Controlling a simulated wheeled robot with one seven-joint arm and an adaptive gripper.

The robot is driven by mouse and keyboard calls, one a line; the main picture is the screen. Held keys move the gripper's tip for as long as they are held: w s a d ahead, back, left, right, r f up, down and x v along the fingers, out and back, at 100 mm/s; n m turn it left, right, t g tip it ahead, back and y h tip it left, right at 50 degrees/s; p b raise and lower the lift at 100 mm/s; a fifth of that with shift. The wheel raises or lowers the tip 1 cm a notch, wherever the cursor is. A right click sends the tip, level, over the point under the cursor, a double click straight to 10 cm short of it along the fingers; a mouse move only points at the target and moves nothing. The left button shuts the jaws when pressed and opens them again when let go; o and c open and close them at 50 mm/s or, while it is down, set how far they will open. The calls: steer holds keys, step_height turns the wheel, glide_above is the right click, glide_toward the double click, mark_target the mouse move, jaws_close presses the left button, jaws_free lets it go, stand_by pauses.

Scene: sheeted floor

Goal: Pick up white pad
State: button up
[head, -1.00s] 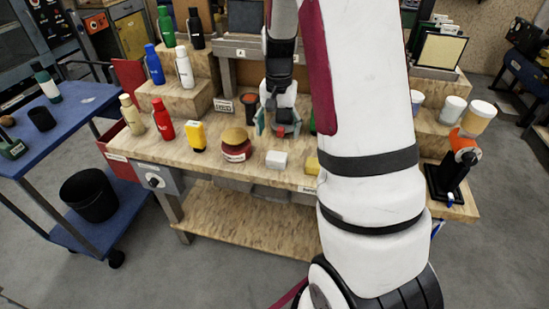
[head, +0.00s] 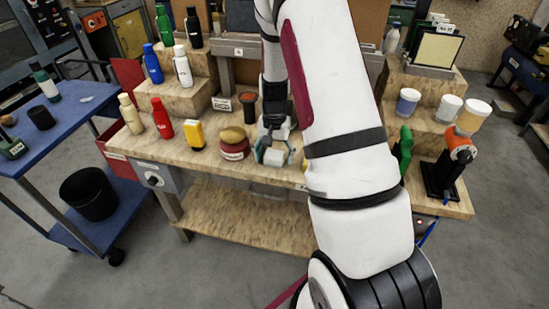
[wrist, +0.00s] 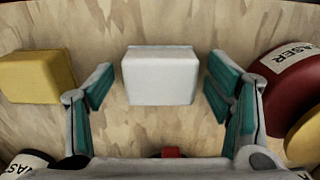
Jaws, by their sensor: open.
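The white pad (wrist: 158,78) is a small white block on the wooden workbench, centred in the wrist view. In the head view the white pad (head: 273,158) shows at the front of the bench, partly covered by my gripper. My gripper (wrist: 160,88) is open, with one teal-padded finger on each side of the pad and a visible gap on both sides. In the head view my gripper (head: 273,152) hangs down over the pad. I cannot tell the exact height of the fingertips above the bench.
A yellow block (wrist: 36,77) lies left of the pad in the wrist view. In the head view a yellow item (head: 196,134) and a red bottle (head: 162,118) stand farther left on the bench (head: 215,165).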

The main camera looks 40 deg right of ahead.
steer(key=c, duration=1.4)
steer(key=shift+o, duration=0.2)
steer(key=shift+r, duration=0.15)
